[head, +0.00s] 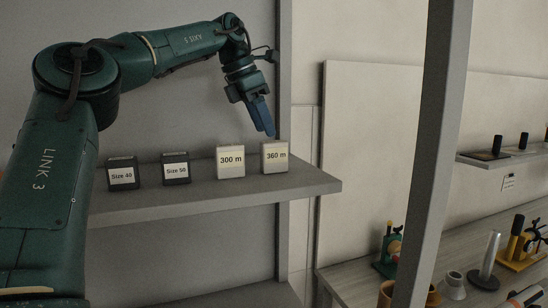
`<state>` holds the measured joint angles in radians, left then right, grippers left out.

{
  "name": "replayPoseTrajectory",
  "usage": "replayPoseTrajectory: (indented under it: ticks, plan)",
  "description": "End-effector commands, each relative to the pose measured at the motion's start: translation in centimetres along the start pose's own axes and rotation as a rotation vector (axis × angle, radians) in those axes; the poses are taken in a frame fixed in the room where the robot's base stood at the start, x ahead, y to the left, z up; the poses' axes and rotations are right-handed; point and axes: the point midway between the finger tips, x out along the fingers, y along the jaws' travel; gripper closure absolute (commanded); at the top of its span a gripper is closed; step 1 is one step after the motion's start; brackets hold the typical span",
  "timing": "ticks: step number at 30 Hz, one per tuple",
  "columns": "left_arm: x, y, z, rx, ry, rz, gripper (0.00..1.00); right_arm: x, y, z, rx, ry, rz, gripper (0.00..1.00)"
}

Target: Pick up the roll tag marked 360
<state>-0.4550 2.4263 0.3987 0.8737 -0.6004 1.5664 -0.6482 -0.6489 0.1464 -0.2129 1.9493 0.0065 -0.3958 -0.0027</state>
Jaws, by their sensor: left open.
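The roll tag marked "360 m" (275,157) is a small beige block with a pale label. It stands upright at the right end of a row on the grey shelf (310,185). My left gripper (268,130) has blue fingers and points down just above and slightly left of the tag's top. It holds nothing that I can see. The fingers overlap in this view, and whether they touch the tag is hard to tell. My right gripper is not in view.
The "300 m" tag (231,162) stands close on the left of the 360 tag. Dark "Size 50" (176,168) and "Size 40" (122,174) tags stand further left. A grey upright post (431,150) crosses the right side. A bench with tools (485,275) lies beyond.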

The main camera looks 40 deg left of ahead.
Motion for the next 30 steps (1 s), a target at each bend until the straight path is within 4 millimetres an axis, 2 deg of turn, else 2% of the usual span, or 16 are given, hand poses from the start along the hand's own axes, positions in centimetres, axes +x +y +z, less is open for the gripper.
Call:
replayPoseTrajectory:
  ticks: [3, 10, 18, 27, 30]
  plan:
    - [1.9, 0.0, -0.1, 0.001, 0.001, -0.002, 0.49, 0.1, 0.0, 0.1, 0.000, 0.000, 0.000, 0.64]
    - [3.4, 0.0, -0.1, 0.000, 0.001, -0.001, 0.49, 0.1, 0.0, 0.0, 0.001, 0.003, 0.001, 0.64]
    - [7.2, -0.1, -0.3, 0.000, 0.001, -0.001, 0.49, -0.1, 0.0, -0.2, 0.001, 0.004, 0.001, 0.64]
    - [8.0, -0.1, -0.3, 0.000, -0.001, 0.001, 0.49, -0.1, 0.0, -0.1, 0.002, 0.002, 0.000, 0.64]
    - [7.9, -0.1, -0.3, 0.000, -0.001, 0.001, 0.56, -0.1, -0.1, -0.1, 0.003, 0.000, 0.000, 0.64]
